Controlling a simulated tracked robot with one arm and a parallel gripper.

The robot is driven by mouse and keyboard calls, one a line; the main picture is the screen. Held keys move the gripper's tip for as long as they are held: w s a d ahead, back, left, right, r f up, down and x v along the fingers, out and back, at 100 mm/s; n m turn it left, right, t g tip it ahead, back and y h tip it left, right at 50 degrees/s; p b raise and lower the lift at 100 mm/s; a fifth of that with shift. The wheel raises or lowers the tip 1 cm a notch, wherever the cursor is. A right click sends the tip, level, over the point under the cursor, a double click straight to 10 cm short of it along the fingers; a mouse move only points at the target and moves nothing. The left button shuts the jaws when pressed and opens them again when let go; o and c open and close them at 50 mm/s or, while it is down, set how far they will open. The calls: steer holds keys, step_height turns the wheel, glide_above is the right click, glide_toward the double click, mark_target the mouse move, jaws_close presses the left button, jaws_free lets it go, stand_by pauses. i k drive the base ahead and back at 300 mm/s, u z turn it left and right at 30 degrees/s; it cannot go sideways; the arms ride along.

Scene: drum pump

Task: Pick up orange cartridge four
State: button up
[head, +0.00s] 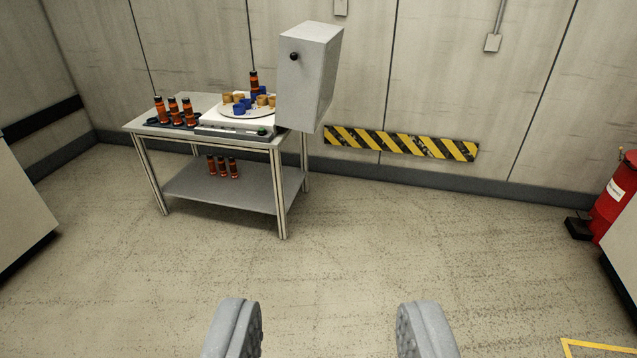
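Three orange cartridges with dark caps (174,112) stand in a dark holder at the left of the table top. One more orange cartridge (254,84) stands on a round turntable (233,114) among orange and blue cups. Three smaller-looking orange cartridges (222,167) stand on the table's lower shelf (245,192). I cannot read any number on them, so I cannot tell which is four. My gripper (330,330) is open and empty at the bottom of the view, far from the table.
A grey box (307,80) hides the table's right rear. Open floor (350,240) lies between my gripper and the table (282,190). A grey cabinet (20,205) stands at left. A red cylinder (612,200) and another cabinet edge (622,240) are at right.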

mark_target(187, 106)
steer(key=i, duration=2.6)
steer(key=u, duration=0.35)
steer(key=i, duration=0.65)
steer(key=u, duration=0.2)
